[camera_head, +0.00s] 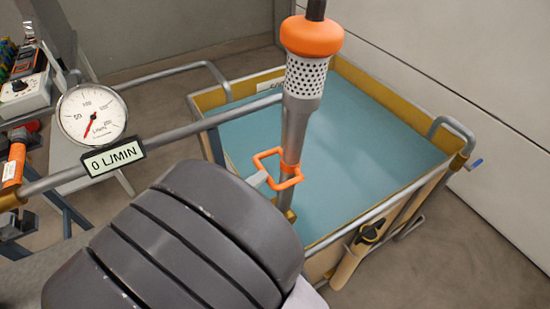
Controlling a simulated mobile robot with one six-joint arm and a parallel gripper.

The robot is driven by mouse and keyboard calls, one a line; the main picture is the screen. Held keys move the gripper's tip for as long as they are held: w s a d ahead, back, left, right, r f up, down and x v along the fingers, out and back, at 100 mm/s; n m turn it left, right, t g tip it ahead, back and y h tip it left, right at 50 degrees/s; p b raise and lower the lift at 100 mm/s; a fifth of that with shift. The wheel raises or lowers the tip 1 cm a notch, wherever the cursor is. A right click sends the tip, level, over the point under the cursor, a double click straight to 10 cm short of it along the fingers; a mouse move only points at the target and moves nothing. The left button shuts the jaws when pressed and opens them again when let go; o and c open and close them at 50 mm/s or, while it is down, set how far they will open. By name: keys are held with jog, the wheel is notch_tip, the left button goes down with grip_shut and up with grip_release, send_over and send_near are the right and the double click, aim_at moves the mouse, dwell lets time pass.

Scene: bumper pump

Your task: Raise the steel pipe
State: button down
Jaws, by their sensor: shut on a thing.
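The steel pipe (295,125) stands roughly upright, slightly tilted, in front of the yellow-rimmed tank. It has a perforated white section (306,77) and an orange collar (312,37) near the top. An orange loop handle (290,181) sits on its lower part. My gripper (262,180) shows only as a small grey tip at the left side of this handle and is shut on it. My dark arm link hides the rest of the gripper and the pipe's lower end.
The tank (202,102) holds blue-green liquid. A horizontal rail (165,138) passes by the pipe and carries a round gauge (92,115) and a sign (114,157) reading 0 L/MIN. A cluttered bench (24,98) stands left. Floor is clear at right.

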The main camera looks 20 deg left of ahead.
jog(key=shift+s+f, duration=0.4)
jog(key=shift+f, duration=0.4)
jog(key=shift+h, duration=0.3)
jog(key=c, duration=1.4)
grip_release()
jog(key=shift+w, duration=0.2)
jog(key=shift+c, duration=0.2)
jog(key=shift+a+r, duration=0.1)
jog(key=shift+r, duration=0.05)
jog(key=p+v, duration=0.5)
jog(key=v, duration=1.2)
jog(key=shift+s, duration=0.3)
